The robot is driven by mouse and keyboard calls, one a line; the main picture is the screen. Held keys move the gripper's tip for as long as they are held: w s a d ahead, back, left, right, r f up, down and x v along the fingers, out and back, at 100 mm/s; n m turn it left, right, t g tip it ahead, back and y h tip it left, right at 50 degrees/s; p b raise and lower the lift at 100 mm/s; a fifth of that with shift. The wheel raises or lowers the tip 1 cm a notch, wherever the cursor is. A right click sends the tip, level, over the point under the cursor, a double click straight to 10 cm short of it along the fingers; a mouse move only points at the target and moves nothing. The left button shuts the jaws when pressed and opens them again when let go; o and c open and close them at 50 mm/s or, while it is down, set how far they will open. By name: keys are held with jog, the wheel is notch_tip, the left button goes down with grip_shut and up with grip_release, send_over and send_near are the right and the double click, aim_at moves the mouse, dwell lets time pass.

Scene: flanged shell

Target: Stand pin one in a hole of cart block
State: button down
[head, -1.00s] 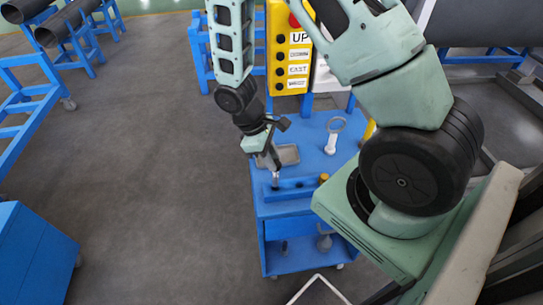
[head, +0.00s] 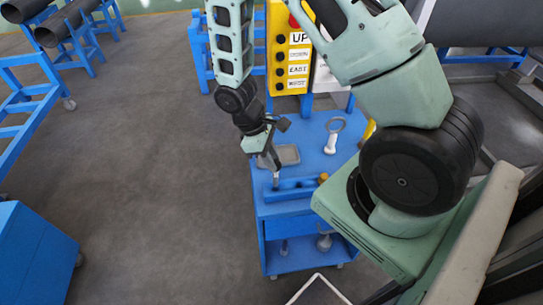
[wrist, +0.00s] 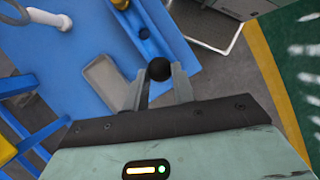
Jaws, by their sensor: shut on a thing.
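Pin one (head: 276,181) is a thin upright pin in my gripper (head: 270,160), at the left end of the blue cart block (head: 302,188) in the head view. In the wrist view its round black top (wrist: 159,69) sits between the two fingertips of my gripper (wrist: 157,84), which is shut on it. The cart block (wrist: 152,42) shows there as a blue bar with a dark hole, just beyond the pin. The pin's lower end is hidden in the wrist view, and I cannot tell whether it is inside a hole.
A grey tray (head: 291,153) lies on the blue cart (head: 310,135) behind the block. A yellow knob (head: 323,177) is at the block's right end. A yellow button panel (head: 289,50) stands behind the cart.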

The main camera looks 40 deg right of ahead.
jog(key=shift+f+b, duration=1.45)
jog(key=shift+f, duration=0.55)
jog(key=c, duration=1.1)
grip_release()
jog(key=shift+r, duration=0.1)
jog(key=b+v, duration=0.2)
jog(key=v, duration=1.5)
jog(key=shift+w+r+b, duration=0.1)
jog(key=shift+r+b, duration=0.05)
jog(key=shift+b, duration=0.25)
jog(key=s+a+t+y+b, duration=0.1)
jog(key=s+a, duration=0.4)
jog(key=s, duration=0.1)
jog(key=s+a+t+y+b, duration=0.1)
jog(key=s+a, duration=0.5)
jog(key=s+a+n+t+y+b, duration=0.1)
jog(key=s+a+b, duration=0.1)
jog(key=s+a, duration=0.3)
jog(key=shift+s+a+f+t, duration=0.25)
jog(key=shift+s+a+t, duration=0.1)
jog(key=shift+s+t, duration=0.1)
